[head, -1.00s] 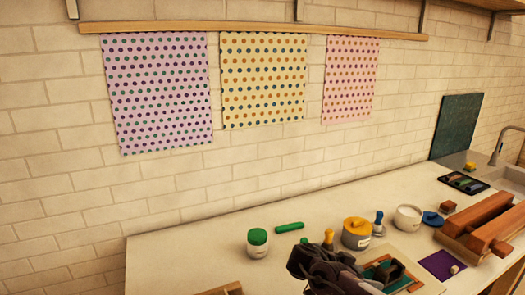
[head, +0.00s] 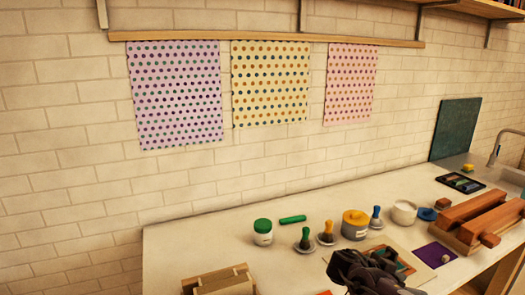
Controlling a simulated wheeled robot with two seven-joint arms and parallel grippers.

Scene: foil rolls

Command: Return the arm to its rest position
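One dark gripper (head: 360,268), which looks like my right one, is at the bottom edge in the head view, right of centre. It is in front of a wooden tray with a green inlay (head: 402,257) and hides part of it. Its fingers are bunched in shadow, so I cannot tell whether it is open or shut, and no held thing shows. My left gripper is out of view.
On the counter (head: 190,240) stand a green-lidded jar (head: 263,233), stamps with green (head: 305,238) and orange (head: 327,233) handles, and a yellow-lidded jar (head: 355,225). A wooden frame (head: 219,281) is at lower left. Wooden blocks (head: 474,212) lie at right.

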